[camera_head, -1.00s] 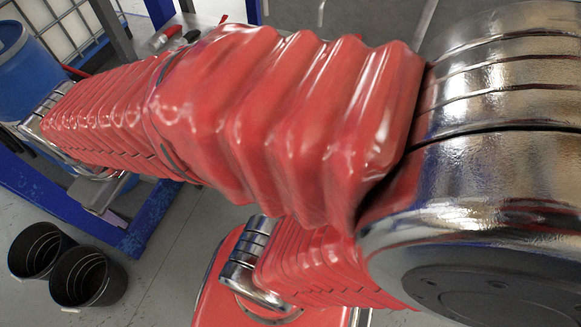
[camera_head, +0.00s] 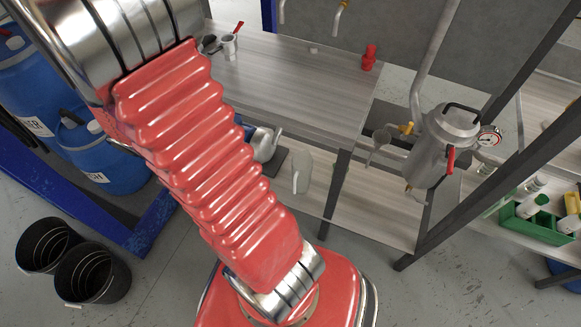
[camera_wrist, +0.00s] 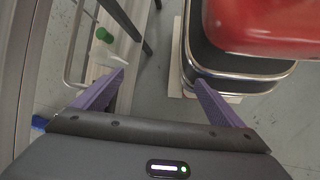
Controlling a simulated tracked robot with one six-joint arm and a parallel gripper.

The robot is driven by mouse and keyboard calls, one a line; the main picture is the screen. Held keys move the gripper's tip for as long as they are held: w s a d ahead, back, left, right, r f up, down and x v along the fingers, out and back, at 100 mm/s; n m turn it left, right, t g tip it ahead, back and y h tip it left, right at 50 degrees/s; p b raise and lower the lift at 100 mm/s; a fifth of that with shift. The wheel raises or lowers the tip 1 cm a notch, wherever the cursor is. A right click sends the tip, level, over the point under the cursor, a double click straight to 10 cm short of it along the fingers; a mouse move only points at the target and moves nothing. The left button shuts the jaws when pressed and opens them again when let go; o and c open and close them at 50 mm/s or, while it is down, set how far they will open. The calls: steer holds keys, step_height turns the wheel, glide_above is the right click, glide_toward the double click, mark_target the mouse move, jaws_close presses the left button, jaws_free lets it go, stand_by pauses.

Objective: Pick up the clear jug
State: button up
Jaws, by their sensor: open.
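A pale, translucent jug (camera_head: 302,172) stands on the lower shelf (camera_head: 375,212) of the bench in the head view, just right of my red arm. It looks like the clear jug. My gripper (camera_wrist: 160,78) shows in the wrist view with its two purple fingers spread apart and nothing between them. It is outside the head view.
A metal kettle (camera_head: 264,143) sits left of the jug, partly behind my arm. The bench top (camera_head: 300,85) overhangs the shelf, with dark legs in front. A pressure vessel (camera_head: 440,148) hangs at right. Black buckets (camera_head: 93,273) and blue drums (camera_head: 105,160) stand at left.

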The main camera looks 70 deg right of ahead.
steer(key=s+d+f+n+g+h, duration=0.2)
steer(key=s+d+f+n, duration=0.1)
steer(key=s+d+f, duration=0.4)
steer(key=s+d+f+n+g+h, duration=0.2)
steer(key=s+d+f+n, duration=0.15)
steer(key=f, duration=0.55)
steer(key=s+d+f+n+g+h, duration=0.2)
steer(key=s+d+f, duration=0.35)
steer(key=f, duration=0.25)
steer(key=n+t+h, duration=0.5)
steer(key=n+t, duration=0.1)
steer(key=t, duration=0.1)
glide_toward(296, 172)
steer(key=shift+d+r, duration=0.15)
steer(key=shift+r, duration=0.2)
steer(key=shift+d, duration=0.1)
steer(key=x, duration=0.7)
steer(key=shift+s+f, duration=0.15)
steer(key=shift+s+d+f, duration=0.15)
steer(key=shift+d+f, duration=0.1)
steer(key=shift+d, duration=0.3)
